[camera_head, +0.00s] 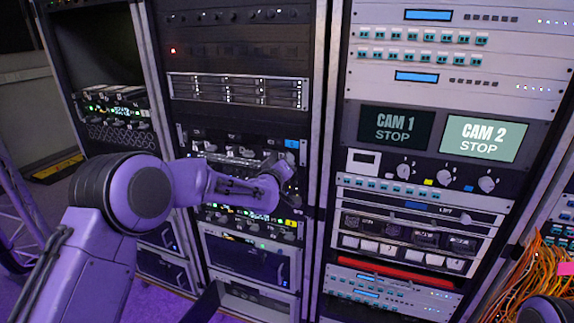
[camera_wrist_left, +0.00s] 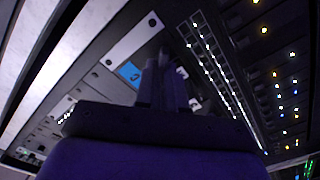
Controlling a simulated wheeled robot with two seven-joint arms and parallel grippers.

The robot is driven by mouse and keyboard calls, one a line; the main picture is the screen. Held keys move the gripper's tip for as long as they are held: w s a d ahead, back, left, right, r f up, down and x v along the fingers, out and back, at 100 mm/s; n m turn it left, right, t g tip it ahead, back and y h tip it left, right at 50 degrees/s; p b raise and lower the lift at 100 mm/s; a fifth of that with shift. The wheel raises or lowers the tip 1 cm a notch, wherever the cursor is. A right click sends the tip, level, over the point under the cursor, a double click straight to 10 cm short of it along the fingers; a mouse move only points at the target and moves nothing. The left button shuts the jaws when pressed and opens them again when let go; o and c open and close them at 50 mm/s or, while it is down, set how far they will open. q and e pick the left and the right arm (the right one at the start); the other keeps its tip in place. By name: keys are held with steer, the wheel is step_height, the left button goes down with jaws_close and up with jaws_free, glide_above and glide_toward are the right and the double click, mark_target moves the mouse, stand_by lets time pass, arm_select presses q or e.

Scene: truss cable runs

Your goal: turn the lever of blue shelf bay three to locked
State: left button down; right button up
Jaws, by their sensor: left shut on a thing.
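The shelf with the blue tag (camera_head: 291,143) is a dark panel in the middle rack, with a row of bays and small pale levers (camera_head: 240,152). My left gripper (camera_head: 283,168) is at the right end of this row, just below the blue tag. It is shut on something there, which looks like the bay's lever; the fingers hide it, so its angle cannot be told. In the left wrist view the closed fingers (camera_wrist_left: 161,82) reach to the panel, beside the blue tag (camera_wrist_left: 129,74). My right gripper is not in view.
A drive unit (camera_head: 238,91) sits above the shelf, and a row of lit modules (camera_head: 250,220) below. The right rack holds CAM 1 and CAM 2 screens (camera_head: 484,138) and knobs. Orange cables (camera_head: 535,275) hang at the lower right. A rack post (camera_head: 318,120) stands close right of my gripper.

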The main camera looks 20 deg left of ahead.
arm_select(q)
steer(key=shift+a+f+n+b, duration=0.15)
steer(key=shift+n+b, duration=0.85)
steer(key=shift+n, duration=0.65)
steer(key=shift+f+n+b, duration=0.15)
steer(key=shift+n+b, duration=0.8)
steer(key=shift+n, duration=0.65)
steer(key=shift+a+f+n+b, duration=0.15)
steer(key=shift+n+b, duration=0.85)
steer(key=shift+n, duration=0.65)
steer(key=shift+d, duration=0.1)
steer(key=c, duration=1.2)
jaws_free()
steer(key=shift+c, duration=0.2)
